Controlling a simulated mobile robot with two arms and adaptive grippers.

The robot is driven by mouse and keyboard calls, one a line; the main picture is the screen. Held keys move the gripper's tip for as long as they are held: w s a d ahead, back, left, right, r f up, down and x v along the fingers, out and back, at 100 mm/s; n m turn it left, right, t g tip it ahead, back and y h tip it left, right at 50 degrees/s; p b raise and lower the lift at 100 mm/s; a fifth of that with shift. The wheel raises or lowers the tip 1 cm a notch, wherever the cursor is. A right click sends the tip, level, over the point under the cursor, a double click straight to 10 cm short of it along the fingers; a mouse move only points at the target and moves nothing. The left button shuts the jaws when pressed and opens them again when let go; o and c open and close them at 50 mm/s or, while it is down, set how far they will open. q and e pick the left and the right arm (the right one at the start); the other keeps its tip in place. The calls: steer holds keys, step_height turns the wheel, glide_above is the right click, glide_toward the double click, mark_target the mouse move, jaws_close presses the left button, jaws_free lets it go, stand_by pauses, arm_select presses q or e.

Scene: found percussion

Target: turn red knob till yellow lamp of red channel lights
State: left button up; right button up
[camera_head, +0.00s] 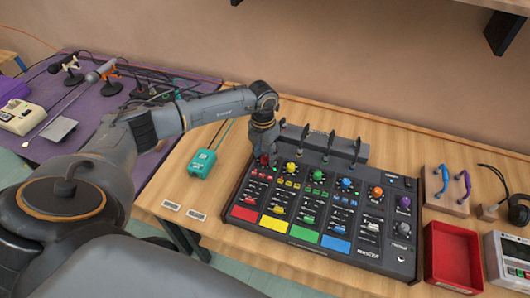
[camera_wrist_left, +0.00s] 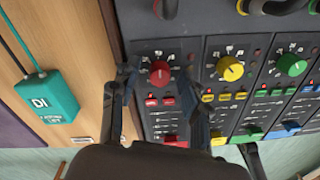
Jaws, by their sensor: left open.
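The red knob (camera_wrist_left: 159,72) sits at the top of the leftmost channel of the black mixer (camera_head: 312,240). In the head view the red knob (camera_head: 264,160) is partly hidden by my left gripper (camera_head: 263,153). In the left wrist view my left gripper (camera_wrist_left: 159,76) is open, with one finger on either side of the red knob and gaps to it. A red pad (camera_head: 243,214) is at the bottom of the channel. I cannot make out a lit yellow lamp in the red channel.
A yellow knob (camera_wrist_left: 230,69) and a green knob (camera_wrist_left: 292,64) are to the right of the red one. A red tray (camera_head: 453,257) is on the right.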

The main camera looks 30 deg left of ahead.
arm_select(q)
steer(key=shift+f, duration=0.1)
jaws_close()
steer(key=m+b, duration=0.3)
steer(key=shift+w+f+m, duration=0.1)
steer(key=shift+m, duration=0.2)
steer(key=shift+m+b, duration=1.1)
steer(key=shift+r, duration=0.2)
jaws_free()
